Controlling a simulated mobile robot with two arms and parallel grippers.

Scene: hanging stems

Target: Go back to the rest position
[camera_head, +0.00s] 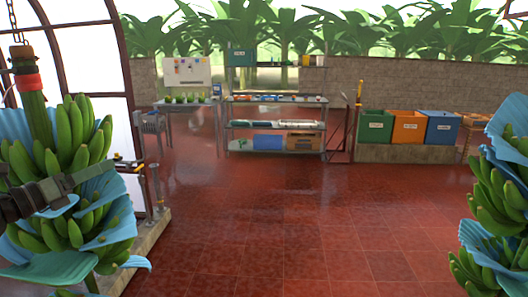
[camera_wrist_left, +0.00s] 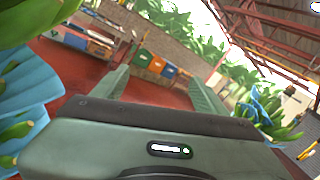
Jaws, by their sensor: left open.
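My left gripper (camera_head: 92,184) comes in from the left in the head view, in front of a hanging green banana bunch (camera_head: 75,130) with blue sheets between its hands. In the left wrist view its two fingers (camera_wrist_left: 160,78) stand wide apart with nothing between them. Bananas and blue sheet fill the left edge of that view, close beside the gripper; I cannot tell whether they touch. My right gripper is not in view.
A second bunch (camera_head: 497,190) hangs at the right edge. A metal shelf rack (camera_head: 275,125), a side table (camera_head: 185,103) and green, orange and blue bins (camera_head: 408,127) stand at the back. The red tiled floor (camera_head: 300,220) between is clear.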

